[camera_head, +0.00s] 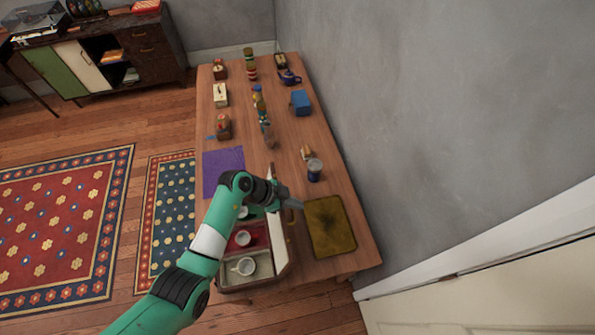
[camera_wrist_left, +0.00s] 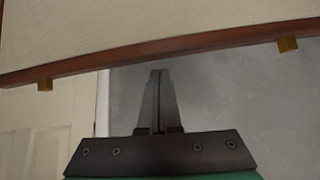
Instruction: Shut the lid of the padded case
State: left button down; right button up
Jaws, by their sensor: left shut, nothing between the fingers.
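The padded case (camera_head: 222,287) stands open at the near end of the table, with cups in its lined compartments. A white cup (camera_head: 245,266) and a cup on red lining (camera_head: 242,238) show inside. Its lid (camera_head: 278,232) stands raised on the right side, with a pale inner face. My left gripper (camera_head: 293,203) is shut and empty, beyond the lid's top edge on its right side. In the left wrist view my shut fingers (camera_wrist_left: 158,75) point up near the lid's wooden edge (camera_wrist_left: 170,48), which has brass catches. Part of the case is hidden behind my left arm. My right gripper is out of view.
A purple cloth (camera_head: 223,172) lies at the left. Several small items, a blue box (camera_head: 300,103) and a blue teapot (camera_head: 290,77) stand farther back. A grey wall borders the right.

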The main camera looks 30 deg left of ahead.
pick_arm(q)
jog(key=w+d+r+p+v, duration=0.1)
jog(key=p+v, duration=0.3)
jog(key=v, duration=0.1)
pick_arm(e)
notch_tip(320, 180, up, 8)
pick_arm(q)
jog(key=shift+n, duration=0.4)
jog(key=f+b, duration=0.1)
jog(key=f, duration=0.1)
jog(key=f+b, duration=0.1)
jog(key=f, duration=0.1)
jog(key=f+b, duration=0.2)
jog(key=f, duration=0.1)
jog(key=shift+w+d+f, duration=0.1)
jog(key=shift+w+d, duration=0.05)
jog(key=shift+d, duration=0.2)
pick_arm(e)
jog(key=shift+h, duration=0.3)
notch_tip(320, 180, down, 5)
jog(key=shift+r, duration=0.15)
pick_arm(q)
jog(key=shift+a, duration=0.1)
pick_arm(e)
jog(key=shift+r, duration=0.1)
